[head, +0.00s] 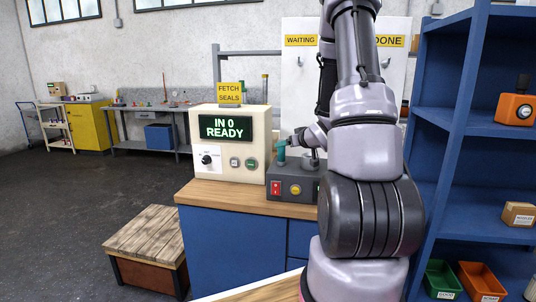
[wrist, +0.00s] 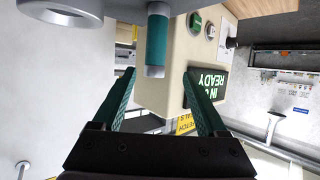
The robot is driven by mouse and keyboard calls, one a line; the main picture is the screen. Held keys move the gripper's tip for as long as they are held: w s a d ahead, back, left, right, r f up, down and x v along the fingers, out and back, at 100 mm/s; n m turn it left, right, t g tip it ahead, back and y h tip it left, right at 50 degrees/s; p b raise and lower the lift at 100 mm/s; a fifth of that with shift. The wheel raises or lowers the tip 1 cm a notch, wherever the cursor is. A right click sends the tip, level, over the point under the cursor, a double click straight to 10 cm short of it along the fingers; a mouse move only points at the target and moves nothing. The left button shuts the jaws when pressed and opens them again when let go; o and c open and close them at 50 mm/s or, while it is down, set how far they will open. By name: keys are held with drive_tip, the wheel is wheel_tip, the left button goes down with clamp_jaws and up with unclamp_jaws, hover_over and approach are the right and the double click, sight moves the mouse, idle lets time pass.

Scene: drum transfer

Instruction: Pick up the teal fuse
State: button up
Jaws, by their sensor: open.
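The teal fuse (wrist: 157,40) shows in the wrist view, which is upside down, as a teal cylinder with a pale grey end cap. It stands on the grey surface of a device, its capped end towards my gripper (wrist: 158,74). My gripper's two teal fingers are spread apart, one to each side of the fuse's line; the capped end is near the fingertips, and I cannot tell whether it lies between them. Nothing is held. In the head view a teal patch (head: 281,152) shows above the grey switch box (head: 288,181), where fuse and fingers are hard to tell apart.
A cream cabinet (head: 230,125) reading "IN 0 READY" stands left of the switch box on the wood-topped blue bench (head: 225,195). A ring-shaped part (wrist: 60,10) is beside the fuse. Blue shelves (head: 455,100) rise at right. A wooden-topped crate (head: 148,235) sits on the floor.

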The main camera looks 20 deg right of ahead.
sight(281, 150)
drive_tip(key=x, duration=0.4)
drive_tip(key=shift+d+x, duration=0.2)
drive_tip(key=shift+x, duration=1.15)
drive_tip(key=shift+d+x, duration=0.25)
drive_tip(key=shift+x, duration=1.15)
drive_tip(key=shift+f, duration=0.1)
clamp_jaws()
